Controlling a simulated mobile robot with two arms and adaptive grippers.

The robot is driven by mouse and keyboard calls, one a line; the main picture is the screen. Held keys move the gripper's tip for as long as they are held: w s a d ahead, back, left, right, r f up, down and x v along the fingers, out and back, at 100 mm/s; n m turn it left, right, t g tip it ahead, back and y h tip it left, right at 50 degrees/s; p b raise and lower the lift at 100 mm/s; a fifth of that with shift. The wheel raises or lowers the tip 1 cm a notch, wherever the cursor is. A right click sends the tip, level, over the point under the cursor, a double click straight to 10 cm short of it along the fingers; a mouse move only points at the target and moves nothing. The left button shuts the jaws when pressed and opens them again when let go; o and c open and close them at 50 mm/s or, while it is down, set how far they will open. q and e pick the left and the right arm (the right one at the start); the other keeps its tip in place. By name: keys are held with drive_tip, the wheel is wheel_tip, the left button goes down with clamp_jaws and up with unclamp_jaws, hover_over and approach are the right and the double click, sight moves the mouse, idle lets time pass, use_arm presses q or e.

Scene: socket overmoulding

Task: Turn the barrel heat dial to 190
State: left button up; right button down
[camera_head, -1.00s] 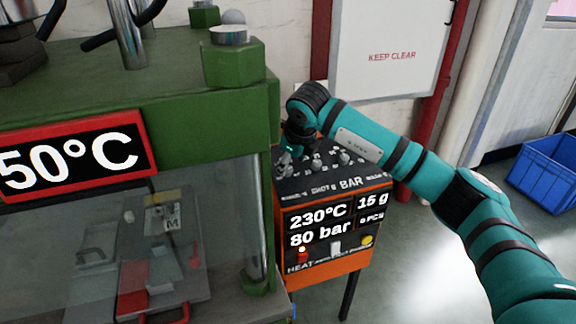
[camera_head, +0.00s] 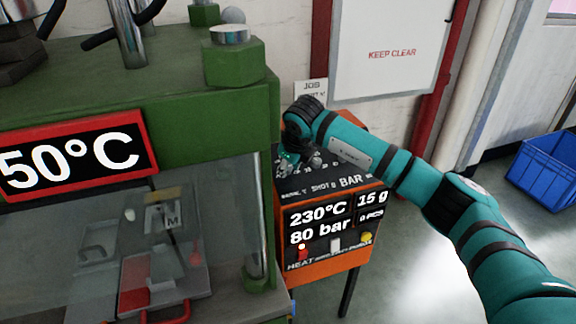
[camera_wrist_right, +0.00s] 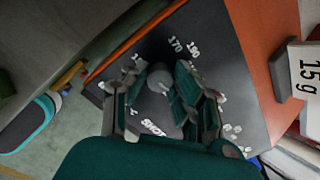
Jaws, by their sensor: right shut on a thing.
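The control box (camera_head: 330,262) stands right of the green machine, with dials on its dark sloping top. Its display (camera_head: 318,215) reads 230°C, 80 bar and 15 g. My right gripper (camera_head: 290,160) is over the left of that top. In the right wrist view its fingers (camera_wrist_right: 163,88) are shut on a grey round dial (camera_wrist_right: 160,74), with printed numbers 170 and 190 just beyond it. The fingers hide part of the dial and its scale, so I cannot read its setting. My left gripper is not in view.
The green machine (camera_head: 200,123) with a red-framed temperature sign (camera_head: 75,155) stands close on the left. A red button (camera_head: 302,254) and a yellow one (camera_head: 366,238) are on the box front. A blue crate (camera_head: 545,170) is on the floor at right.

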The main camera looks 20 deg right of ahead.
drive_tip(key=shift+n, duration=0.4)
drive_tip(key=n+b, duration=0.1)
drive_tip(key=n, duration=0.1)
drive_tip(key=shift+n+b, duration=0.4)
drive_tip(key=n+b, duration=0.1)
drive_tip(key=n, duration=0.2)
drive_tip(key=shift+n, duration=0.3)
drive_tip(key=n, duration=0.4)
drive_tip(key=shift+n+b, duration=0.3)
drive_tip(key=shift+b, duration=0.05)
drive_tip(key=shift+n, duration=1.9)
drive_tip(key=c, duration=1.1)
unclamp_jaws()
drive_tip(key=shift+o, duration=0.2)
